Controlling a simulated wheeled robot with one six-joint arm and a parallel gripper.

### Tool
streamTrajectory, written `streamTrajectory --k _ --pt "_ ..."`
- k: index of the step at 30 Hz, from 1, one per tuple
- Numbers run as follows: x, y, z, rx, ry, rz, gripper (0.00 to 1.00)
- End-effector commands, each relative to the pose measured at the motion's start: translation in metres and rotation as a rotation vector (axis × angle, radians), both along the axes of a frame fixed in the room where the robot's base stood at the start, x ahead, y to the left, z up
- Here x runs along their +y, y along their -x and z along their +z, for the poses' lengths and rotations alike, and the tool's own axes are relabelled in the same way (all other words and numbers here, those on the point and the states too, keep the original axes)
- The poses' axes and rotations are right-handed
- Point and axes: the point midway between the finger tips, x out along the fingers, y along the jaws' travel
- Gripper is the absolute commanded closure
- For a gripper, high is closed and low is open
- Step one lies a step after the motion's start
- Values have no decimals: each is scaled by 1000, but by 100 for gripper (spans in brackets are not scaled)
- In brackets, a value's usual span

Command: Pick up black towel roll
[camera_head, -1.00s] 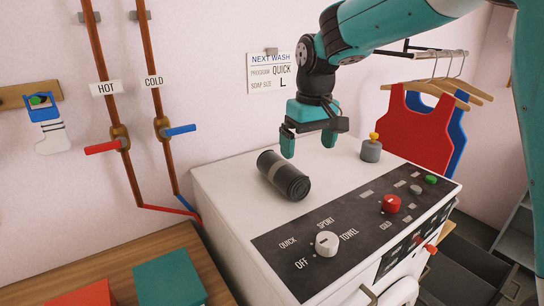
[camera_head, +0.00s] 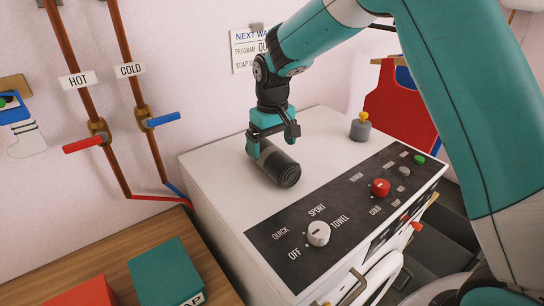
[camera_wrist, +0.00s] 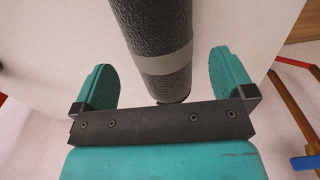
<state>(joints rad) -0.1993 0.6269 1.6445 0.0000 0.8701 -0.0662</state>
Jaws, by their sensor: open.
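The black towel roll (camera_head: 277,168) lies on its side on the white top of the washing machine (camera_head: 325,128), with a grey band around it. My gripper (camera_head: 272,145) is directly over the roll, its teal fingers reaching down at the roll's far end. In the wrist view the roll (camera_wrist: 158,40) runs between the two open fingers of my gripper (camera_wrist: 165,85), with a visible space on each side of it.
A grey weight-like object with a yellow top (camera_head: 360,128) stands farther back on the machine. The control panel (camera_head: 345,205) with knobs runs along the front edge. Hot and cold pipes (camera_head: 135,85) are on the wall at left. A red garment (camera_head: 398,105) hangs at right.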

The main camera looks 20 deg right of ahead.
Motion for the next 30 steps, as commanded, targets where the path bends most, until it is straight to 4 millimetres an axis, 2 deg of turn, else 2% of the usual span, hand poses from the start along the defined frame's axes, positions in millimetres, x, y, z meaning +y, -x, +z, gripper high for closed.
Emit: streamTrajectory --k 4,12,20,23,27,28,30 --pt "0 1 -10 5 1 -1 0" --pt "0 1 -49 4 1 -3 0" --pt "0 0 -54 0 0 -3 0" --pt "0 0 -54 0 0 -3 18" --pt "0 0 -54 0 0 -3 51" --pt "0 0 -54 0 0 -3 55" --pt "0 0 -53 -1 0 -3 55"
